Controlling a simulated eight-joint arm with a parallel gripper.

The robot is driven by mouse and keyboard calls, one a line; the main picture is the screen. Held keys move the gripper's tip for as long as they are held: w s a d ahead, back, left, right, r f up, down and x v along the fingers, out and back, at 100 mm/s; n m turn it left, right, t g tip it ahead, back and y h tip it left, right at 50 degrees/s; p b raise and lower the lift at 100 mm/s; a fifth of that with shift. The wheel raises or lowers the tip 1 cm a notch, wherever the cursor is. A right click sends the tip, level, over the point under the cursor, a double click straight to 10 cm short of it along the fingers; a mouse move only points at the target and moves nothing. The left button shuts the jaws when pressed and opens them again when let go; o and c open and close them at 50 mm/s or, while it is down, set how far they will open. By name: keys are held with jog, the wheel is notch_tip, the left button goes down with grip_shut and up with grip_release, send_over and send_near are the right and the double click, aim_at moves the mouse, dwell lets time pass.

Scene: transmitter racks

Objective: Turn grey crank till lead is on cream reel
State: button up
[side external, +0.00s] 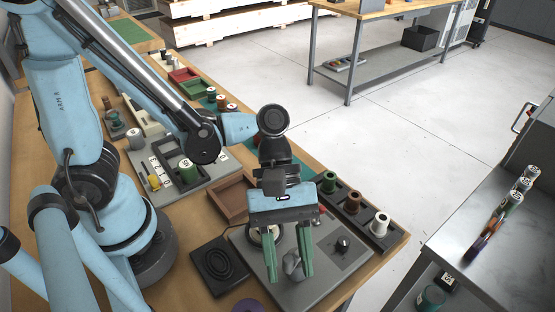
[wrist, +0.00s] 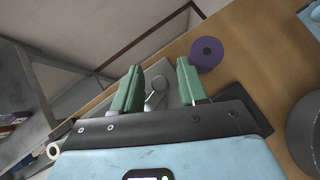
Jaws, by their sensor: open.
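My gripper (side external: 291,270) is open above the grey winder plate (side external: 335,262), with its green fingers pointing down. The grey crank (side external: 292,264) shows between the fingertips in the side view. In the wrist view, the crank (wrist: 154,96) also appears between the two green fingers (wrist: 168,78), with gaps beside it; contact cannot be told. A cream reel (side external: 256,236) sits on the plate just left of the fingers, mostly hidden behind my gripper. The lead cannot be made out.
A dark tray (side external: 367,224) holds green, brown and white spools at the right edge. A purple reel (wrist: 206,53) lies nearby on the wooden bench.

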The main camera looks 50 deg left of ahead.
grip_shut()
dwell(0.3)
jog(key=shift+a+m+g+y, duration=0.25)
jog(key=shift+m+g+y, duration=0.3)
jog(key=shift+m, duration=0.45)
jog(key=shift+a+m+g+y, duration=0.25)
jog(key=shift+m+g+y, duration=0.3)
jog(key=shift+m, duration=0.45)
jog(key=shift+a+m+g+y, duration=0.25)
jog(key=shift+m+g+y, duration=0.15)
jog(key=shift+m+g, duration=0.45)
jog(key=shift+m, duration=0.35)
grip_release()
jog(key=shift+r, duration=0.1)
